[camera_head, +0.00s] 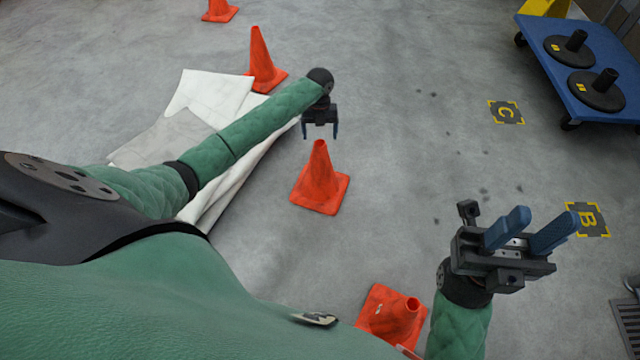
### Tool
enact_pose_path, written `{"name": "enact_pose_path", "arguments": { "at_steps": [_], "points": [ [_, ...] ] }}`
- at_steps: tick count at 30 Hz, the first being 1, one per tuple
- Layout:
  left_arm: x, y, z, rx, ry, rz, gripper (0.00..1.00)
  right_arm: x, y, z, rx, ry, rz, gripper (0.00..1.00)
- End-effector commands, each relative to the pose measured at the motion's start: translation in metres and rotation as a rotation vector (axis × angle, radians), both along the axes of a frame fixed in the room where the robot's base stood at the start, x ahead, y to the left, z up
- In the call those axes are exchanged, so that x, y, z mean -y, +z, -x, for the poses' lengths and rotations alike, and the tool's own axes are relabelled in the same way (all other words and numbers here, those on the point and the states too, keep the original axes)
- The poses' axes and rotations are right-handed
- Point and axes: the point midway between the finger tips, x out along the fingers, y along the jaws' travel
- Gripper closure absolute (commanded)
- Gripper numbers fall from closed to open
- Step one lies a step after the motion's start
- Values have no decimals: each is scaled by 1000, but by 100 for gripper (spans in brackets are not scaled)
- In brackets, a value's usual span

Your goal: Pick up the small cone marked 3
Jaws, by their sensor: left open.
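Several orange cones stand on the grey floor. One cone (320,182) is upright in the middle, and no number is readable on it. My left gripper (320,129) is open and empty, with its fingers pointing down just above that cone's tip in the picture; I cannot tell the exact gap. Another cone (391,316) at the bottom has a small pale mark on its base, too small to read surely. My arm partly hides that cone. A third cone (262,62) stands behind the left arm. My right gripper (543,220) is open and empty at the right.
A further cone (219,10) is at the top edge. White sheets (205,92) lie on the floor under my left arm. A blue cart (560,82) with two black round bases is at the upper right. Floor markers C (506,112) and B (588,219) lie right.

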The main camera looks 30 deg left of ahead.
Motion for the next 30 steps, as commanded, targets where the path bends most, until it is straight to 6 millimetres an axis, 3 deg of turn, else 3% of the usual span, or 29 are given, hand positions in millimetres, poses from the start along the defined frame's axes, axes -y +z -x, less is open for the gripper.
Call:
{"name": "enact_pose_path", "arguments": {
  "at_steps": [11,19,28,30],
  "points": [
    [4,-32,7,-2,2,1,18,-2,-5,-1,3,17,-10,64],
    [8,-66,14,-1,3,0,18,-5,-11,-2,4,42,-23,64],
    [8,-71,15,0,2,0,18,-5,-9,-2,4,48,-25,64],
    [8,-71,15,0,2,0,31,-5,-9,-2,4,48,-25,64]
  ]
}}
